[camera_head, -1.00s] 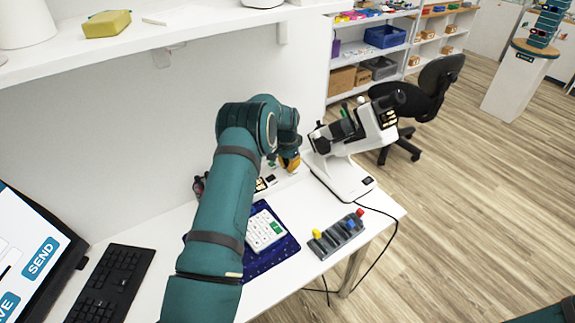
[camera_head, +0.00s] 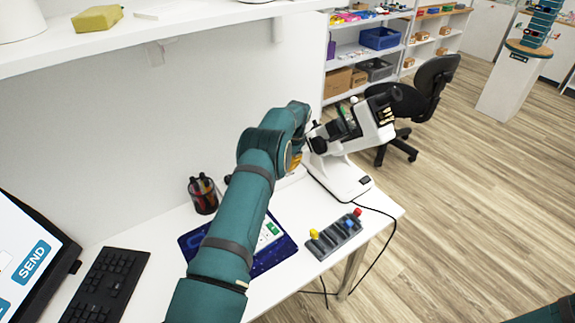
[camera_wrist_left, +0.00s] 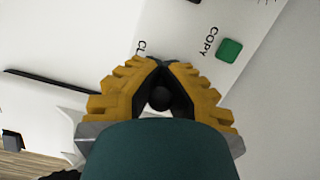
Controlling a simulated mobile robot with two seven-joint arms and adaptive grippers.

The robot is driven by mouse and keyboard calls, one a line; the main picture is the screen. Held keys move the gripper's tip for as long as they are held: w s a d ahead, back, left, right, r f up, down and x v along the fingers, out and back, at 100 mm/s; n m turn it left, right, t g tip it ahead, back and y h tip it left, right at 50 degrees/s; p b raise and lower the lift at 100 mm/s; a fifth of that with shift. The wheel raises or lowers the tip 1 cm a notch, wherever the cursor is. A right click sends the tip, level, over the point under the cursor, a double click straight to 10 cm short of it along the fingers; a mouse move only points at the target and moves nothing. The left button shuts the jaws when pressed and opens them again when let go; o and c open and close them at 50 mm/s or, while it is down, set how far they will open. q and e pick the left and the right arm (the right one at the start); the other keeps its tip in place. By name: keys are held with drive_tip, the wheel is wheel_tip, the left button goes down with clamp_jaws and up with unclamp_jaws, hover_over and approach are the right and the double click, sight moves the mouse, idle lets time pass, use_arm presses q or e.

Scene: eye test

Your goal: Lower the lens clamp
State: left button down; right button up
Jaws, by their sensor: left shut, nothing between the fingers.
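A white lensmeter (camera_head: 347,180) with a tilted body and black parts stands at the right end of the desk. I cannot make out which part is the lens clamp. My left gripper (camera_wrist_left: 159,70) has yellow fingers with their tips together, and it is empty. In the head view only a bit of yellow finger (camera_head: 297,160) shows beside the lensmeter; my arm hides the rest. In the left wrist view a round black knob (camera_wrist_left: 160,98) shows between the finger bases; whether it touches them is unclear. My right gripper is out of view.
A grey block with coloured knobs (camera_head: 335,236) lies in front of the lensmeter. A blue mat (camera_head: 272,257), a pen cup (camera_head: 203,196) and a keyboard (camera_head: 104,287) lie leftward. A shelf (camera_head: 215,20) hangs above.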

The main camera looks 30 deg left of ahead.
use_arm(q)
drive_tip(key=c, duration=1.1)
unclamp_jaws()
drive_tip(key=shift+a, duration=0.1)
drive_tip(key=shift+v, duration=3.75)
